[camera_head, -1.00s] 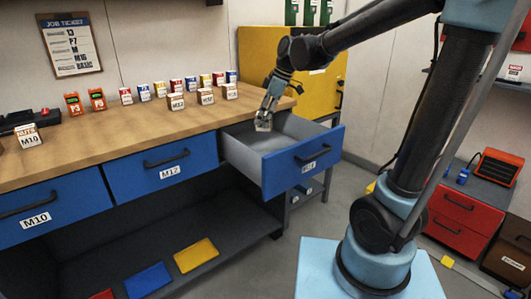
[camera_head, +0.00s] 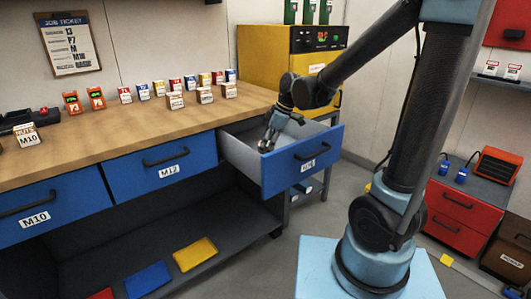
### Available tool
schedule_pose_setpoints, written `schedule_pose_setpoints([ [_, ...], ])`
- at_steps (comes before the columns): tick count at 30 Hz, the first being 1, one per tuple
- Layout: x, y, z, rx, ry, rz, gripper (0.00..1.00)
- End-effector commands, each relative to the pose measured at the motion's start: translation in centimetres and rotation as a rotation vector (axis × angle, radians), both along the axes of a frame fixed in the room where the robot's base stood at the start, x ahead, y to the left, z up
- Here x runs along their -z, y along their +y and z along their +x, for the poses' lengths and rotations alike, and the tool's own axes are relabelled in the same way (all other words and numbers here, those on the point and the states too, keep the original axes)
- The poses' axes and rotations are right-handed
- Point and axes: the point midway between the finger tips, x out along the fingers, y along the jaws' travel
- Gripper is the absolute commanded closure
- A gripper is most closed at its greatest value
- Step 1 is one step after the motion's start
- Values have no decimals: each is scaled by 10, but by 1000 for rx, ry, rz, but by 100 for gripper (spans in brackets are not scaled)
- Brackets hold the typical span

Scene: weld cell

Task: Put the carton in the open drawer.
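The open drawer (camera_head: 296,163) is blue with a pale grey inside. It is pulled out at the right end of the bench and has a white label that is hard to read. My gripper (camera_head: 266,146) points down into the drawer, with its fingertips below the rim level in the picture, near the front left part. A small pale patch shows at the fingertips. I cannot tell whether it is the carton or part of the fingers, or whether the fingers are open or shut. The drawer front and my fingers hide much of the drawer floor.
Several small cartons stand on the wooden bench (camera_head: 130,130), including a nuts carton marked M10 (camera_head: 28,138). Closed blue drawers M12 (camera_head: 165,168) and M10 (camera_head: 40,212) are to the left. A yellow machine (camera_head: 270,62) stands behind the open drawer.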

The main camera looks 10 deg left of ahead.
Motion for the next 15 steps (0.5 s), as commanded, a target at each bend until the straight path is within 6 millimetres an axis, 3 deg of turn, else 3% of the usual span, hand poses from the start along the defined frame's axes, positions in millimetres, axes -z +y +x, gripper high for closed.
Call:
schedule_pose_setpoints([
  [6,22,1,1,0,0,0,98],
  [15,25,1,0,-1,0,0,98],
])
